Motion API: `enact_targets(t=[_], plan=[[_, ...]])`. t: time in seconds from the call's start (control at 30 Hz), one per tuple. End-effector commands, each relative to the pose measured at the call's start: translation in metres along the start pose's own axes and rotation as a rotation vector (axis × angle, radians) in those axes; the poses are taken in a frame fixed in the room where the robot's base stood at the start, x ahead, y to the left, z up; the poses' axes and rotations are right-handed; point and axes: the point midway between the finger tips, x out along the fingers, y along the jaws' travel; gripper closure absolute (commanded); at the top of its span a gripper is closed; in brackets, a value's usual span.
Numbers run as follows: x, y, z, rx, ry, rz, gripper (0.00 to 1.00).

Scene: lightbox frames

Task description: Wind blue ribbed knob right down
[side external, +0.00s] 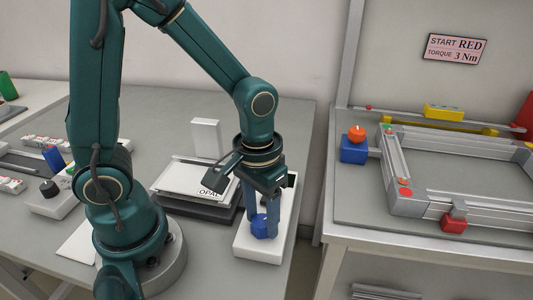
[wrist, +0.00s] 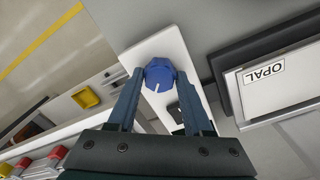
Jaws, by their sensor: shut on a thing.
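The blue ribbed knob (side external: 264,226) stands on a white block (side external: 256,247) near the front right of the grey table. In the wrist view the knob (wrist: 159,74) shows its faceted top with a white pointer line aimed toward the lower left. My gripper (side external: 262,215) points down over the block. Its two blue fingers are shut on the knob, one at each side. In the wrist view the gripper (wrist: 158,82) has its fingertips at the knob's left and right edges. The knob's underside is hidden.
A panel labelled OPAL (side external: 197,181) lies on a dark base just left of the block. A second bench with a metal frame (side external: 455,205) stands to the right across a gap. A sign (side external: 455,48) reads START RED, TORQUE 3 Nm. A black knob (side external: 48,188) sits at the left.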

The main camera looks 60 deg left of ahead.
Motion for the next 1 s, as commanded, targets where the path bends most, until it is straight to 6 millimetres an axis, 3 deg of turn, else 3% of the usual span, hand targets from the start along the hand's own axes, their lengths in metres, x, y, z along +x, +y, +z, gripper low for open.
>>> enact_targets(t=[0.6,1.0], plan=[[-0.0009,0.0007,-0.0012,-0.553,0.029,0.006,1.0],[-0.001,0.0004,-0.0012,-0.746,0.036,0.006,1.0]])
